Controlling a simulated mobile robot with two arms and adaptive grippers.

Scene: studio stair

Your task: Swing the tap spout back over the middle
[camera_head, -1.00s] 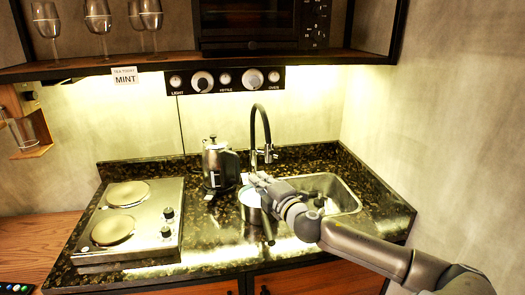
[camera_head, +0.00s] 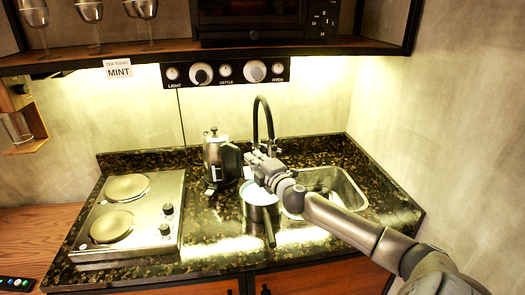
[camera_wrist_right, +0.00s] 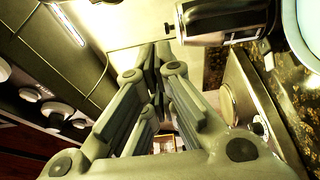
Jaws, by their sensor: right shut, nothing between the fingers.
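The tap is a black gooseneck (camera_head: 258,108) at the back edge of the sink. Its arch rises and its outlet end comes down at the right, near the left end of the steel sink (camera_head: 349,190). My right gripper (camera_head: 254,158) is shut and empty, in front of the tap's lower part and hiding its base. Whether it touches the tap I cannot tell. In the right wrist view the fingers of my right gripper (camera_wrist_right: 157,55) come together with nothing between them, and I cannot make out the tap there. My left gripper is out of view.
A steel kettle (camera_head: 214,162) stands just left of my right gripper; it also shows in the wrist view (camera_wrist_right: 215,22). A pot (camera_head: 257,212) with a dark handle stands below the gripper. A two-plate hob (camera_head: 150,228) is at left. A shelf (camera_head: 150,57) hangs above.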

